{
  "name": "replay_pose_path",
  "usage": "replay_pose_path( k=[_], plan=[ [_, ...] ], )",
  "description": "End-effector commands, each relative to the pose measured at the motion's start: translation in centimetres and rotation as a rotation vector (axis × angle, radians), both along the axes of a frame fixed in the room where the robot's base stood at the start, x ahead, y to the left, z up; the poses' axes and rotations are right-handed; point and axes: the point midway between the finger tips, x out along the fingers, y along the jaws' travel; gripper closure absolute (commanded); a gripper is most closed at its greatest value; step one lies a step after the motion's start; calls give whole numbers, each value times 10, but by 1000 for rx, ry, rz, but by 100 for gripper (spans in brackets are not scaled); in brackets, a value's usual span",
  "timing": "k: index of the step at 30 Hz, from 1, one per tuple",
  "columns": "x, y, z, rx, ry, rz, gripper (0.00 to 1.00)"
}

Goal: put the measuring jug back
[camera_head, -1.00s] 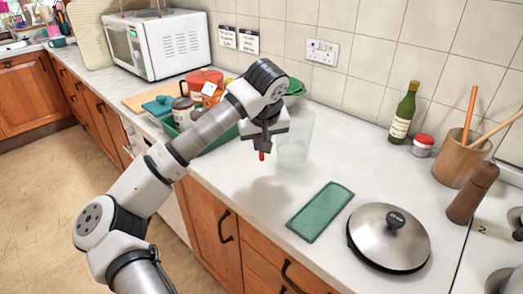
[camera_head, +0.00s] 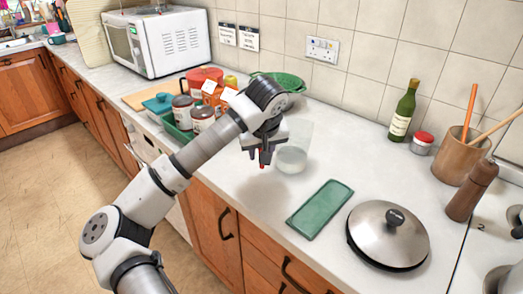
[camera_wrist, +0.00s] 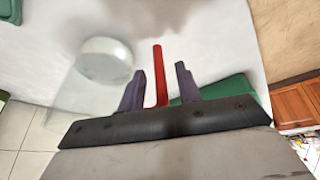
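The clear measuring jug (camera_head: 296,150) stands upright on the white counter, a little behind and left of the flat green mat (camera_head: 320,210). Its see-through body and pale round base also show in the wrist view (camera_wrist: 104,62). A red upright strip, which looks like the jug's handle (camera_wrist: 158,75), stands between the fingers. My gripper (camera_head: 263,156) is at the jug's left side. In the wrist view the gripper (camera_wrist: 160,88) is open, with a gap on each side of the red handle. The arm hides part of the counter behind.
A green bottle (camera_head: 403,112), red-lidded jar (camera_head: 422,144), utensil pot (camera_head: 458,158) and pepper mill (camera_head: 472,192) line the right. Jars (camera_head: 182,112), a green colander (camera_head: 285,82) and microwave (camera_head: 165,45) stand behind left. Counter around the mat is clear.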

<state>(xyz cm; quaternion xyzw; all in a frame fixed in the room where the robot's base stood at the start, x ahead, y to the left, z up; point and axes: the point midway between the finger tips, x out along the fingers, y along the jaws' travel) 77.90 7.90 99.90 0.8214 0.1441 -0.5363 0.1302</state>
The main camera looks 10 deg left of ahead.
Motion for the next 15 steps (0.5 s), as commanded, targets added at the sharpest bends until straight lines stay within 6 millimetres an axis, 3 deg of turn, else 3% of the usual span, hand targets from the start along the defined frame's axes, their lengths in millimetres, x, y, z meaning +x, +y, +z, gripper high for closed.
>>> replay_pose_path(
  k=[7,15],
  plan=[
    [-2,0,9,1,-3,0,66],
    [-24,-6,60,4,-5,0,66]
  ],
)
